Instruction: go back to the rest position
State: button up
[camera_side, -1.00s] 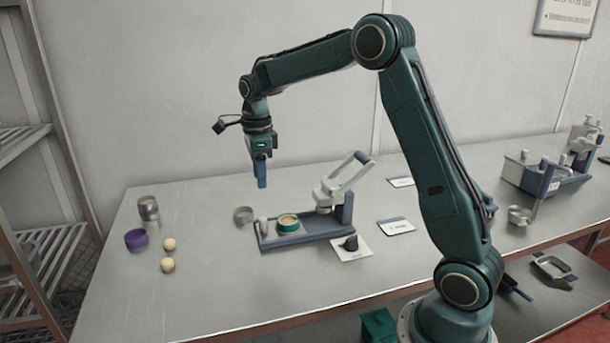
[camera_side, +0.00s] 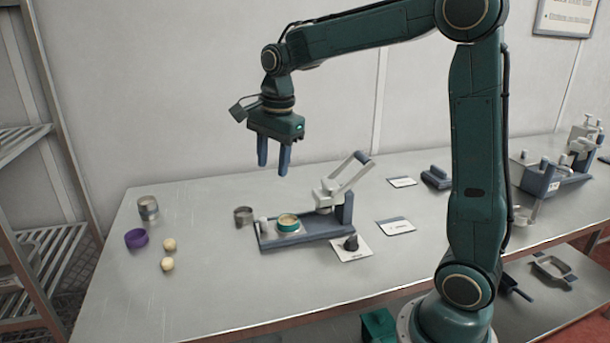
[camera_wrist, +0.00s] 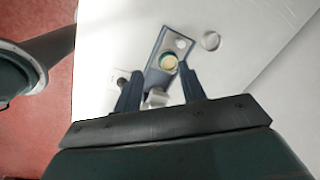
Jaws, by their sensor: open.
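My gripper (camera_side: 273,160) is open and empty, with its two blue fingers pointing down, high above the table in the side view. It is above and behind the blue-grey press stand (camera_side: 300,237), which has a white lever. A teal ring with a cream filling (camera_side: 288,223) sits on the stand's left part. In the wrist view my open fingers (camera_wrist: 160,90) show below the stand (camera_wrist: 153,80) and the round ring (camera_wrist: 169,62). Nothing is between the fingers.
A purple ring (camera_side: 137,238), two cream balls (camera_side: 168,264) and metal cups (camera_side: 148,208) are at the table's left. A small metal cup (camera_side: 243,215) stands left of the stand. A dark knob on a white card (camera_side: 351,246) lies right of it. The front left table is clear.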

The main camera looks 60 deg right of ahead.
jog(key=s+a+n+t, duration=0.2)
jog(key=s+a+n, duration=0.1)
jog(key=s+n, duration=0.6)
jog(key=s+a+n+t, duration=0.2)
jog(key=s+a+n, duration=0.2)
jog(key=s+n, duration=0.6)
jog(key=shift+s+a+r, duration=0.15)
jog(key=shift+s+a, duration=0.05)
jog(key=shift+s, duration=1.25)
